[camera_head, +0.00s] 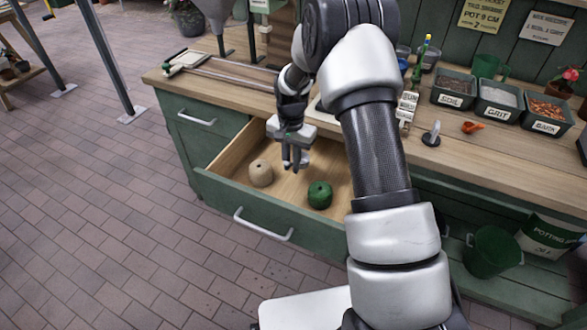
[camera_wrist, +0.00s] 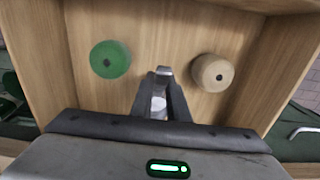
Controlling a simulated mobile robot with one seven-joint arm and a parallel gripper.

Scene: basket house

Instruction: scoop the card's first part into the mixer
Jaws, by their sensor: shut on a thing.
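My gripper (camera_head: 294,163) is over the open drawer (camera_head: 226,192) and points down into it. In the wrist view its fingers (camera_wrist: 162,76) are close together around something thin and pale (camera_wrist: 159,104) that I cannot make out. Trays of dark soil (camera_head: 454,86), pale grit (camera_head: 497,97) and orange-brown pieces (camera_head: 545,109) stand on the bench at right. A small orange item (camera_head: 472,127), perhaps a scoop, lies in front of them. A white card (camera_head: 546,28) hangs on the wall, its text too small to read surely. A grey funnel-shaped vessel (camera_head: 216,12) at upper left may be the mixer.
A green twine ball (camera_head: 320,195) and a beige one (camera_head: 260,173) lie in the drawer, either side of my fingers in the wrist view. A grey upright tool (camera_head: 431,134) stands on the bench (camera_head: 500,150). A green bucket (camera_head: 494,252) is below at right. The brick floor at left is mostly clear.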

